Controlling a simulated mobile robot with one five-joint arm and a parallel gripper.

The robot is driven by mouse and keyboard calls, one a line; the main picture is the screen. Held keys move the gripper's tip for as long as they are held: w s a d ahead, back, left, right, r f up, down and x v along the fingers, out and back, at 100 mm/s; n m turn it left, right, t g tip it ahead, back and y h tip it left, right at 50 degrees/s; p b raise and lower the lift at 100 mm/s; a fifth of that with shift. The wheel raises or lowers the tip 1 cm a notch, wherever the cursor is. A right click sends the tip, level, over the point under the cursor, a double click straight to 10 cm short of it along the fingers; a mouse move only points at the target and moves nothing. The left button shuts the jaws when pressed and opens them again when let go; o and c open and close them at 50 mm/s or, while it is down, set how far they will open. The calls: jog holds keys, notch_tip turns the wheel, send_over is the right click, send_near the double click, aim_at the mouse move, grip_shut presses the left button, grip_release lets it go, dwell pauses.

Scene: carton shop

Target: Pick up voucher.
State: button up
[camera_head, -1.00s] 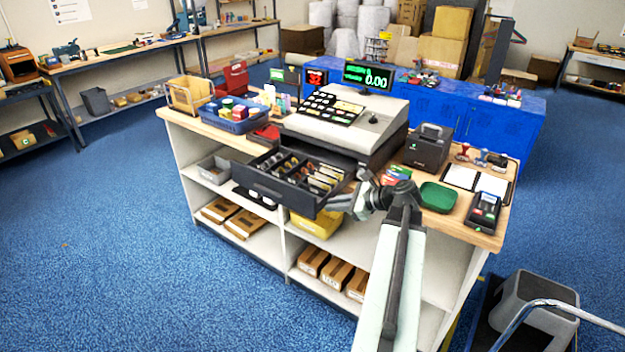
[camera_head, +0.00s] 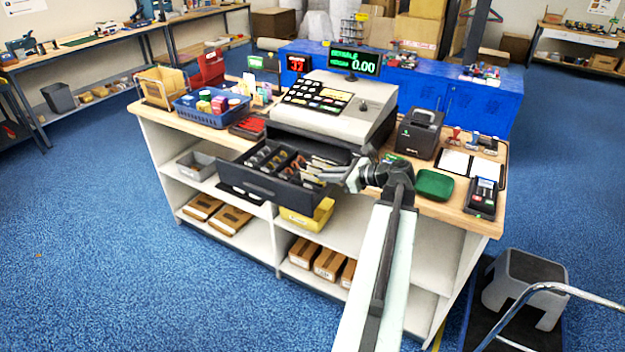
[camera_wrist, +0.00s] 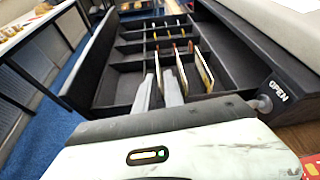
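The open cash drawer (camera_head: 262,187) of the register holds coins and several upright slips in compartments. My gripper (camera_head: 326,176) reaches into its right part. In the wrist view my gripper (camera_wrist: 157,88) points down the drawer (camera_wrist: 118,88), its two pale fingers apart with a gap between them. A thin tan slip (camera_wrist: 157,70) stands upright in line with this gap; I cannot tell whether the fingers touch it. Two more upright slips, a tan one (camera_wrist: 181,72) and a pale one (camera_wrist: 204,72), stand right of the fingers. I cannot tell which slip is the voucher.
The register (camera_head: 340,105) stands behind the drawer. A blue basket (camera_head: 211,108) of small goods is at its left. A grey step stool (camera_head: 525,285) stands on the floor.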

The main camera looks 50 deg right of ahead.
aim_at(301, 175)
jog(key=b+x, duration=0.2)
jog(key=x, duration=0.4)
jog(key=shift+a+f, duration=0.1)
jog(key=shift+f, duration=0.15)
jog(key=shift+r, duration=0.1)
grip_shut()
notch_tip(301, 175, up, 10)
jog(key=p, duration=1)
jog(key=shift+r, duration=0.15)
